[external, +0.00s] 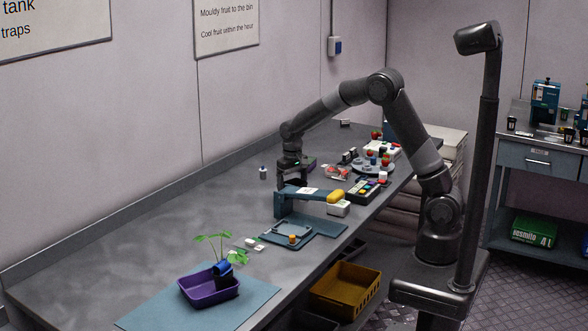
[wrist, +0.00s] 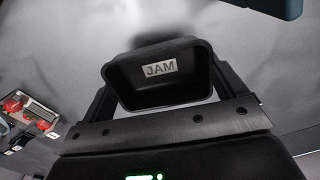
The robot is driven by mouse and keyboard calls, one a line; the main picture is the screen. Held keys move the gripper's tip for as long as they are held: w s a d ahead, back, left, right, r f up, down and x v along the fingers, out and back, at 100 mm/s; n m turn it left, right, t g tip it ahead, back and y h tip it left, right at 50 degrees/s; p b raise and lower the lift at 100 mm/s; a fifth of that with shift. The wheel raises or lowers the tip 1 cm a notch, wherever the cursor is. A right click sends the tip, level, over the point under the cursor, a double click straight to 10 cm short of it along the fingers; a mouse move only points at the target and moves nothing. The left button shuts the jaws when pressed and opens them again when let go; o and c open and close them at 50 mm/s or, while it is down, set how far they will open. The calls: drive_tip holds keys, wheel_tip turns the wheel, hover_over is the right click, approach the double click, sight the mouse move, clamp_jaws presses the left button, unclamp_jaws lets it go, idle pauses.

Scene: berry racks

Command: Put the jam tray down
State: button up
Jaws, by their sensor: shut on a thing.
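The jam tray (wrist: 150,97) is a small black open tray with a white JAM label inside. In the wrist view it sits between the two fingers of my gripper (wrist: 165,92), which is shut on it. In the external view my gripper (external: 292,180) points down over the middle of the grey bench (external: 130,232), near the wall side. The tray is a small dark shape there and hard to tell from the fingers. A dark shadow lies on the bench behind the tray in the wrist view. I cannot tell whether the tray touches the bench.
A blue-grey stand (external: 281,204) with a long arm is just in front of my gripper. A small bottle (external: 263,173) stands to the left. Packed fruit and a round rack (external: 372,167) are to the right. A purple bin (external: 208,291) is at the near end. Bench along the wall is clear.

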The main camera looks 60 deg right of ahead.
drive_tip(key=s+d+r+n, duration=0.3)
drive_tip(key=s+d+r, duration=0.1)
drive_tip(key=d+r, duration=0.4)
drive_tip(key=w+a+f, duration=0.2)
drive_tip(key=a, duration=0.1)
drive_tip(key=w+a+f, duration=0.2)
drive_tip(key=a+f, duration=0.1)
drive_tip(key=w+a+f, duration=0.2)
drive_tip(key=a, duration=0.1)
drive_tip(key=shift+f, duration=2.2)
drive_tip(key=shift+f, duration=0.15)
drive_tip(key=o, duration=0.7)
